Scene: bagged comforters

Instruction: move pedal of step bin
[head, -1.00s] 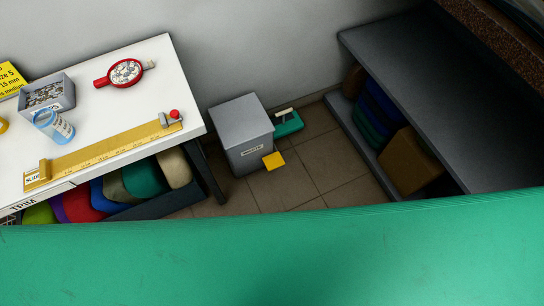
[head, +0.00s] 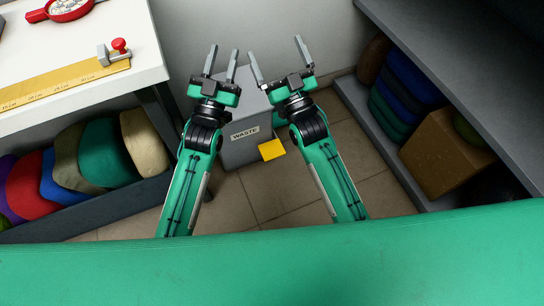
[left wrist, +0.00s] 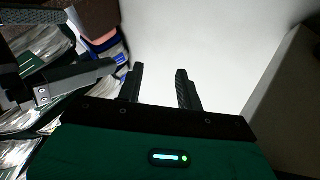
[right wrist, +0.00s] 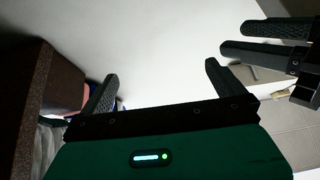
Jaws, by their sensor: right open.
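The step bin (head: 245,152) is a grey box with a WASTE label on the floor beside the white table. Its yellow pedal (head: 271,149) sticks out low at the front right, between my two forearms. My left gripper (head: 223,53) is open and empty, raised in front of the bin's top left. My right gripper (head: 275,47) is open and empty, raised at the bin's top right. The arms and grippers hide much of the bin's lid and sides. Each wrist view shows part of the other gripper.
The white table (head: 110,85) with a yellow ruler stands at left, coloured rolls (head: 108,150) beneath it. A dark grey bench (head: 460,60) stands at right, with a brown box (head: 445,150) on its lower shelf. Tiled floor (head: 290,195) around the pedal is clear.

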